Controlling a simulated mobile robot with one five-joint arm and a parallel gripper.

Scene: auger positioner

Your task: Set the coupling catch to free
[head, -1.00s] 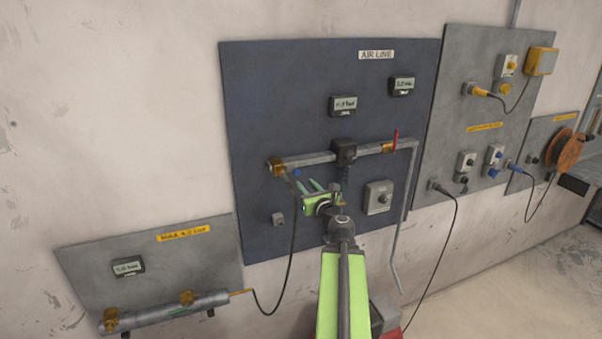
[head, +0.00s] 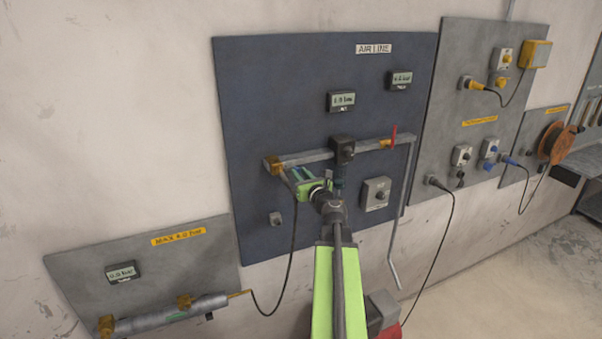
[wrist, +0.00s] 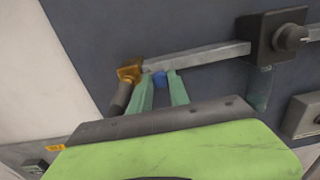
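The air line's grey pipe (head: 310,157) runs across the dark blue panel, with a brass fitting (head: 273,165) at its left end and a black hose below that. The brass fitting also shows in the wrist view (wrist: 130,72). A small blue part (wrist: 159,79), likely the coupling catch, sits just under the pipe beside the brass fitting. My gripper (wrist: 160,77) is open, with its two green fingers on either side of the blue part; I cannot tell whether they touch it. In the head view my gripper (head: 296,176) hides the blue part.
A black regulator (head: 342,149) and a red lever (head: 393,135) are on the pipe to the right. A grey knob box (head: 375,194) is right of my gripper. The hose (head: 292,250) hangs down to a grey cylinder (head: 170,314) at lower left. Gauges hang above.

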